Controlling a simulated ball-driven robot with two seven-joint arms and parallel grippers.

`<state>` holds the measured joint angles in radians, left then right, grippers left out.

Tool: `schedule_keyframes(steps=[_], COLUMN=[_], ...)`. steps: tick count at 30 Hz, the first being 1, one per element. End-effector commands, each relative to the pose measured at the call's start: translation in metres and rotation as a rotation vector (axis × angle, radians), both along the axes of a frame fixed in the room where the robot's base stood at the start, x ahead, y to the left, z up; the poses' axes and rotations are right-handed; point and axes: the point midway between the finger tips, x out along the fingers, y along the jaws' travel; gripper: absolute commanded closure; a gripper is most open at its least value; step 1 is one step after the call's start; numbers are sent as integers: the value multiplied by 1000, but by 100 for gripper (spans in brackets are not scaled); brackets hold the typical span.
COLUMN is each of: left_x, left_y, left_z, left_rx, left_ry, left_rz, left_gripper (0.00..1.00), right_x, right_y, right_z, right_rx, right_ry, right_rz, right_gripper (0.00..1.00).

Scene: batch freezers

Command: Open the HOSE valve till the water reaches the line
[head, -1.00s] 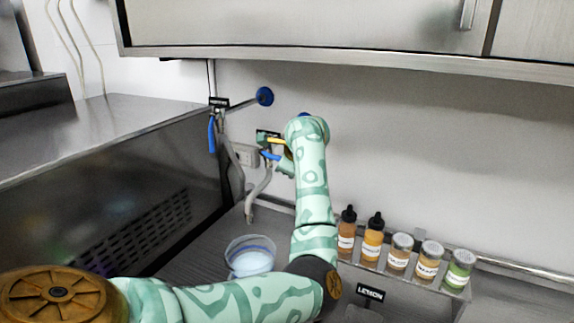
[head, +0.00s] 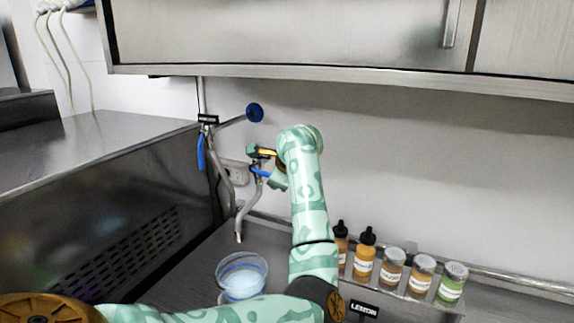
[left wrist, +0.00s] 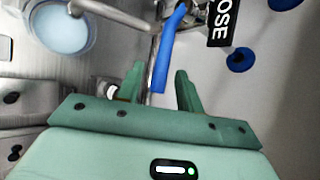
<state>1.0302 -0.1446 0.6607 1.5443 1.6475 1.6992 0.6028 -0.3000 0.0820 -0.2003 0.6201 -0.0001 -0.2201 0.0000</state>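The HOSE valve's blue lever (head: 261,172) is at the wall beside my left gripper (head: 276,172), which is partly hidden by my arm. In the left wrist view the blue lever (left wrist: 162,62) reaches down between the two open fingers (left wrist: 158,90), with gaps on both sides. The black HOSE label (left wrist: 222,22) is just right of it. A curved spout (head: 243,215) comes down from the valve. A clear container (head: 262,272) with a blue line near its rim stands below, holding pale water. I cannot make out a stream. My right gripper is out of view.
A second valve with a hanging blue lever (head: 200,152) and its own label (head: 208,119) is to the left. Several bottles and jars (head: 392,268) stand in a rack at the right. A steel cabinet (head: 290,35) hangs above.

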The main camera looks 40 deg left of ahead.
Motion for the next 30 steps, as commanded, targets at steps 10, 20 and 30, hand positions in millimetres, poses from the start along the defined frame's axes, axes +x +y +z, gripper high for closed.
schedule_keyframes(steps=[10,20,30], left_x=[-31,-46,-47], left_y=[-61,-86,-87], left_z=[64,91,92], left_rx=[-1,0,1], left_ry=[-6,-1,-1], left_rz=[-2,-1,0], left_gripper=[64,64,64], right_x=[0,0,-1], right_y=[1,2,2], right_z=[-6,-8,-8], right_rx=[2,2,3], right_ry=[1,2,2], right_rz=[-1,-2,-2], right_gripper=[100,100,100])
